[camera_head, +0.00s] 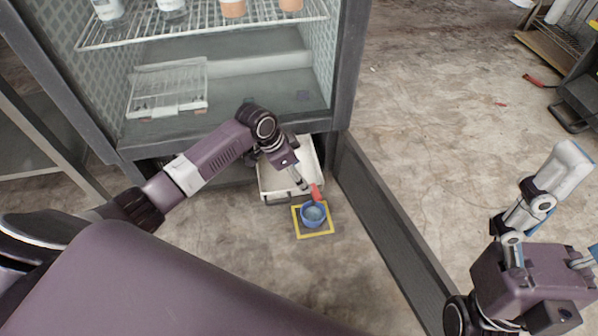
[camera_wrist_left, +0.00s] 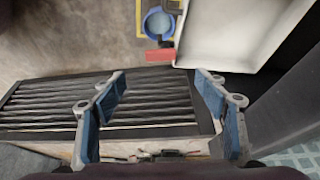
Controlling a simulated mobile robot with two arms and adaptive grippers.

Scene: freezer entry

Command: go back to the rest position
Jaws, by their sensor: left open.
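My left gripper (camera_head: 302,184) reaches down in front of the open cabinet in the head view. In the left wrist view its two blue-padded fingers (camera_wrist_left: 160,84) stand wide apart with nothing between them.
A white drawer or tray (camera_head: 266,181) lies beside my left gripper under the cabinet (camera_head: 343,75). A wire shelf (camera_head: 200,28) holds several bottles. Open floor (camera_head: 450,130) extends to the right.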

